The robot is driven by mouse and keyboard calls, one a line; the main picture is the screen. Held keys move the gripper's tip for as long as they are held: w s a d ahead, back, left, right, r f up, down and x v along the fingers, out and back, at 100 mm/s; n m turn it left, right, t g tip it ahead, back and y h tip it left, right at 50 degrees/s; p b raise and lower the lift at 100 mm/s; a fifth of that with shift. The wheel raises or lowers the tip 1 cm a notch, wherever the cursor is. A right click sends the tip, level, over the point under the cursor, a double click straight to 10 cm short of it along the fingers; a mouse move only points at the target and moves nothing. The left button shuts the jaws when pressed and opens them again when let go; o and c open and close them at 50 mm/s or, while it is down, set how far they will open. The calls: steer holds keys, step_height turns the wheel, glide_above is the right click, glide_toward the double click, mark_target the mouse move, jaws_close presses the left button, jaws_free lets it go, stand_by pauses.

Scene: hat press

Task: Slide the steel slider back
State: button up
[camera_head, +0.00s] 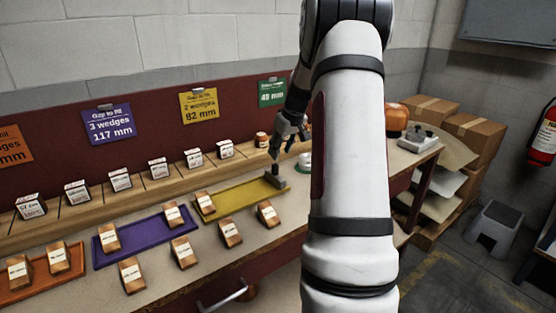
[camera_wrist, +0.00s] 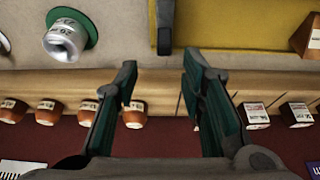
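The steel slider (camera_head: 276,179) is a small dark grey piece with an upright post, at the right end of the yellow tray (camera_head: 235,200). In the wrist view, the slider (camera_wrist: 164,28) shows as a narrow grey bar at the top, beside the yellow tray's edge (camera_wrist: 215,20). My gripper (camera_head: 288,135) hangs above and close to the slider. In the wrist view, my gripper (camera_wrist: 160,72) has its two fingers well apart with nothing between them. The slider lies beyond the fingertips, roughly in line with the gap. I cannot tell whether any finger touches it.
A purple tray (camera_head: 132,238) and an orange tray (camera_head: 28,287) lie to the left, with several labelled wedges around. A white cup on a green base (camera_wrist: 68,36) stands near the slider. Labelled blocks line the rear ledge (camera_head: 150,188). My arm hides part of the bench.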

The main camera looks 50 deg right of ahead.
steer(key=v, duration=0.4)
steer(key=shift+s, duration=0.1)
stand_by(0.4)
steer(key=s+a+r+n+p, duration=0.1)
steer(key=s+a+r+p, duration=0.1)
steer(key=a+r, duration=0.5)
steer(key=s+a+r+p, duration=0.1)
steer(key=a+r, duration=0.1)
steer(key=a, duration=0.9)
steer(key=s+a+r+n+p, duration=0.1)
steer(key=s+a+r+p, duration=0.1)
steer(key=a+r, duration=0.5)
steer(key=s+a+n+y+p, duration=0.1)
steer(key=s+a+p, duration=0.3)
steer(key=s+a, duration=1.5)
steer(key=s, duration=0.3)
steer(key=shift+a+p, duration=0.35)
steer(key=shift+a, duration=0.05)
